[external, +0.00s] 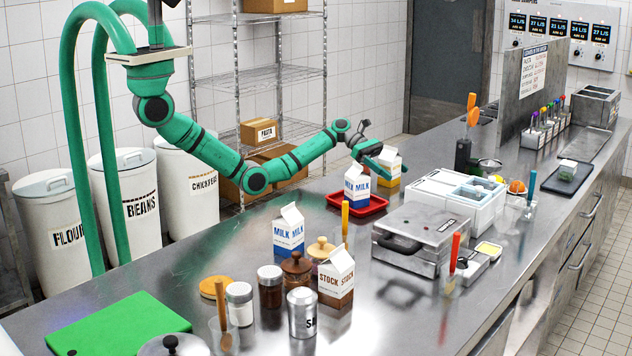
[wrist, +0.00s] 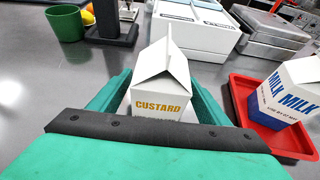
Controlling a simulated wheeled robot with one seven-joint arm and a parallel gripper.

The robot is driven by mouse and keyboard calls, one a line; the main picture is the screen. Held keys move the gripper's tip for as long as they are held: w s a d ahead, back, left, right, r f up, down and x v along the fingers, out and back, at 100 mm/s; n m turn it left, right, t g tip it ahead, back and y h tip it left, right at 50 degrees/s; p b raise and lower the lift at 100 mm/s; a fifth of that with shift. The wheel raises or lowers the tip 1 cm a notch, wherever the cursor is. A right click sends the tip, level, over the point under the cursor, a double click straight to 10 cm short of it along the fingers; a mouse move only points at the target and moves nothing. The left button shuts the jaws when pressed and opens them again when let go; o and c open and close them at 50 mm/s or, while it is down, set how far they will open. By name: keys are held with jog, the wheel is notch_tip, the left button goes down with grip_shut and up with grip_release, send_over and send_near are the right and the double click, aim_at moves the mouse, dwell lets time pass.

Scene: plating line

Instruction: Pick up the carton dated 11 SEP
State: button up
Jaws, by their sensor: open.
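A white carton marked CUSTARD (wrist: 162,106), with a yellow band in the external view (external: 391,166), stands upright on the counter. My gripper (wrist: 158,88) is open, with its green fingers on either side of this carton; contact cannot be told. In the external view my gripper (external: 374,160) reaches in just above and left of it. A blue and white milk carton (wrist: 287,95) stands on a red tray (wrist: 244,92). Another milk carton (external: 289,233) and a stock carton (external: 336,281) stand nearer the front. I cannot read a date on any carton.
A white compartment box (external: 446,198) and a grey press (external: 420,240) stand right of the tray. A dark stand (wrist: 108,22) and a green cup (wrist: 66,22) are beyond the custard carton. Jars, including a shaker (external: 302,313), crowd the front. Counter left of the custard carton is clear.

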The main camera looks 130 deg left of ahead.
jog(key=shift+x, duration=1.3)
jog(key=shift+a, duration=0.1)
jog(key=shift+c, duration=0.6)
jog(key=c, duration=1.4)
jog(key=shift+r, duration=0.1)
jog(key=shift+c, duration=0.2)
